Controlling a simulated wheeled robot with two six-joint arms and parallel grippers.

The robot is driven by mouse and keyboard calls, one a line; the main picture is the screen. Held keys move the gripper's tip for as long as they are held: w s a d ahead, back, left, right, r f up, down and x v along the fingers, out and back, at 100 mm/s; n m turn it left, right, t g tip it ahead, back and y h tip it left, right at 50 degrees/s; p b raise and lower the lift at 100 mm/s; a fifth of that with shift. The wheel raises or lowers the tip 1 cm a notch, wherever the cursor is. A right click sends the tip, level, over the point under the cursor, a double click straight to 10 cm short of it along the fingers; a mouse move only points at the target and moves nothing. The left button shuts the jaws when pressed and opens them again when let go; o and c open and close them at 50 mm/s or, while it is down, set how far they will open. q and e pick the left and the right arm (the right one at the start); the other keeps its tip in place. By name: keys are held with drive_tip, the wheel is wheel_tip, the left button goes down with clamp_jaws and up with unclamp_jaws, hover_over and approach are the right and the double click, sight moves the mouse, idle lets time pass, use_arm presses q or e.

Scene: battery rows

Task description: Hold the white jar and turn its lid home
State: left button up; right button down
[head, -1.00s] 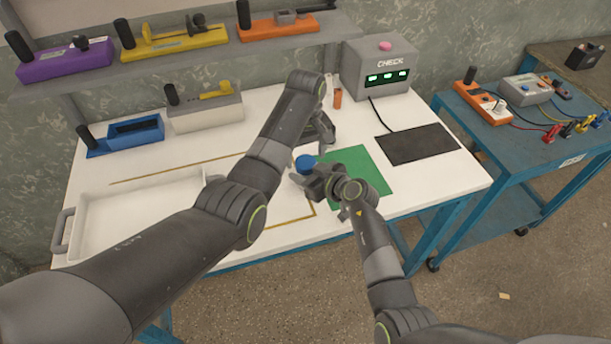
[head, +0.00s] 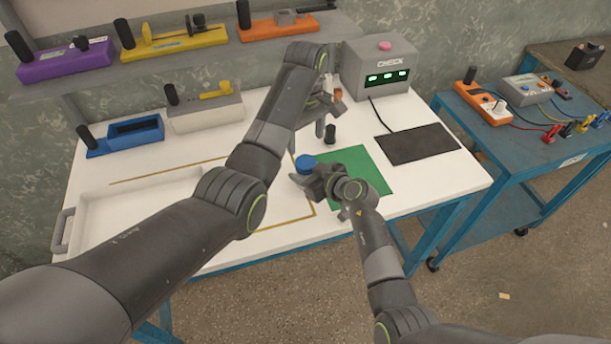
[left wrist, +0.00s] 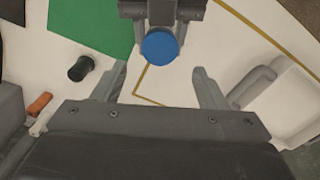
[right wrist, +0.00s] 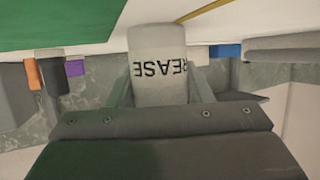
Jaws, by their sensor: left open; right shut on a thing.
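The white jar (right wrist: 158,65) carries dark lettering, partly readable as "REASE", and fills the space between my right fingers in the right wrist view. A blue lid (head: 305,163) sits on top of it; the lid also shows as a blue disc in the left wrist view (left wrist: 160,48). I cannot tell how tightly it is seated. My right gripper (head: 312,182) is shut on the jar, beside the green mat's left edge. My left gripper (head: 328,108) is open and empty, raised behind the jar and apart from the lid. In the left wrist view its fingers (left wrist: 163,88) are spread.
A black cylinder (head: 330,134) stands between the jar and the CHECK box (head: 380,70). An orange piece (left wrist: 40,104) is near my left gripper. The green mat (head: 362,170) and dark pad (head: 417,144) lie bare. A white tray (head: 140,238) is at the left.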

sight(305, 161)
idle(0.3)
use_arm(q)
drive_tip(key=shift+f, duration=4)
drive_tip(key=c, duration=1)
drive_tip(key=shift+m, duration=1.6)
drive_tip(key=o, duration=1.1)
